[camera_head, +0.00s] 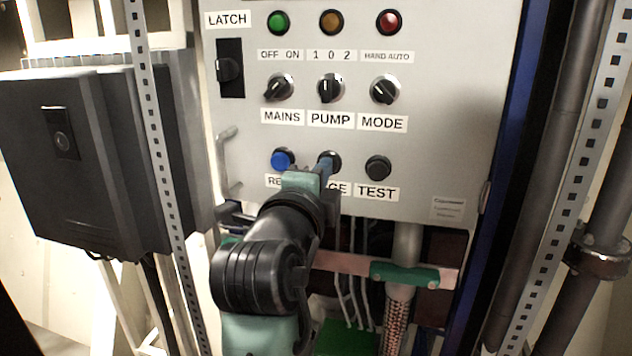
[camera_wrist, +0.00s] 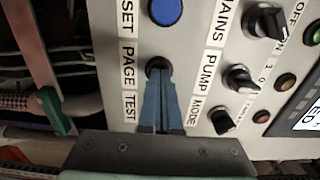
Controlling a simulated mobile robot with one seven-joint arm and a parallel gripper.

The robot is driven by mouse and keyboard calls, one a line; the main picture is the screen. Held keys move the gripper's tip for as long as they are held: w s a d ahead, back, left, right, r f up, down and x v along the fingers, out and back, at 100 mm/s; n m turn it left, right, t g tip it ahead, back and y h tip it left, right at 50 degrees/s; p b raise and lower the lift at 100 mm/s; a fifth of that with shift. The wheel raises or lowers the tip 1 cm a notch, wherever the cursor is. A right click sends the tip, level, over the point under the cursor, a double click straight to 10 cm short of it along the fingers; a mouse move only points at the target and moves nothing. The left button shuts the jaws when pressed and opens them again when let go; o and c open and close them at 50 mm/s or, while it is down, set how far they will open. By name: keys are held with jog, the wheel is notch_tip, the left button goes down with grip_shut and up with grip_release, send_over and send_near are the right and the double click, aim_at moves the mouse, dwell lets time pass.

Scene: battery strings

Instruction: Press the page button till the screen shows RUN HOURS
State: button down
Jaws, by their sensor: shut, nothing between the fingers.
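The dark page button (camera_head: 334,157) sits between the blue reset button and the black test button on the grey panel. It also shows in the wrist view (camera_wrist: 156,63), partly covered by my fingers. My gripper (camera_head: 325,168) is shut and empty, its blue fingers (camera_wrist: 162,84) pointing at the page button. The fingertips overlap the button's lower edge; I cannot tell whether they touch or press it. The screen (camera_wrist: 303,117) shows only as a cut-off corner at the right edge of the wrist view, its text not readable as a page name. It is outside the head view.
The blue reset button (camera_head: 283,159) and test button (camera_head: 378,167) flank the page button closely. Above are the mains (camera_head: 279,88), pump (camera_head: 330,88) and mode (camera_head: 384,90) knobs. A latch (camera_head: 230,68) and a handle (camera_head: 224,160) are at left. Cables and a copper bar lie below the panel.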

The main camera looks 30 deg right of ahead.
jog(key=b+v, duration=0.5)
jog(key=v, duration=0.8)
jog(key=shift+b, duration=0.35)
jog(key=shift+r, duration=0.1)
jog(key=s+a+r+n+t+y, duration=0.2)
jog(key=a+r+n+t+y, duration=0.4)
jog(key=a+n, duration=0.3)
jog(key=s+a+r+n+t+y, duration=0.2)
jog(key=a+r+n+t+y, duration=0.5)
jog(key=n, duration=1.1)
jog(key=shift+s+a+r+n+t, duration=0.35)
jog(key=shift+a+r+t, duration=0.5)
jog(key=shift+a+t, duration=0.35)
